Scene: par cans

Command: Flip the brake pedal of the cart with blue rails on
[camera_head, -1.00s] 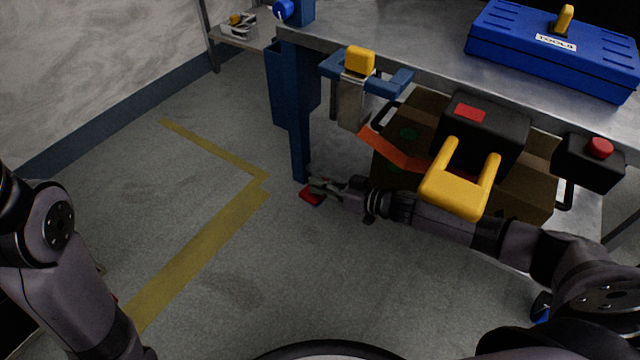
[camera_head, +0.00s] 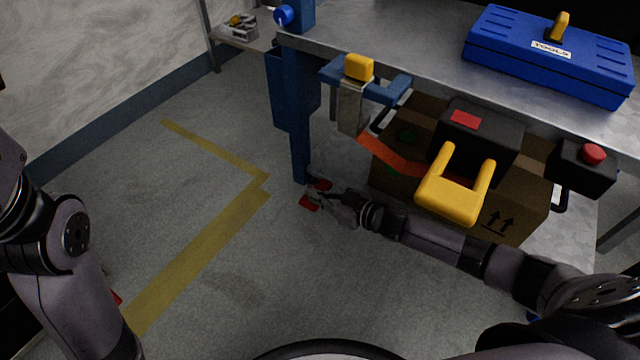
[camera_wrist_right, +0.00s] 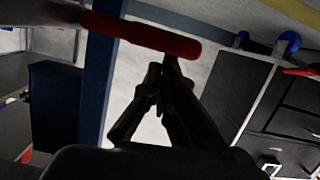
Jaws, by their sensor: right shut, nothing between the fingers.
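The cart with blue rails (camera_head: 298,130) stands at centre right, with a blue corner post and a metal top. Its red brake pedal (camera_head: 310,203) is low by the foot of that post, partly hidden by my right gripper. In the right wrist view the pedal (camera_wrist_right: 140,34) is a red bar across the upper part. My right gripper (camera_head: 322,194) is shut and empty, its fingertips close at the pedal. In the wrist view the fingertips (camera_wrist_right: 162,76) lie just below the bar; I cannot tell whether they touch it. My left arm is at the left edge, its gripper out of sight.
A blue toolbox (camera_head: 550,58) lies on the cart top. A cardboard box (camera_head: 510,212) and a yellow-handled black device (camera_head: 480,138) sit below it. A dark drawer cabinet (camera_wrist_right: 285,115) shows in the wrist view. The floor (camera_head: 215,150) left of the cart is clear.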

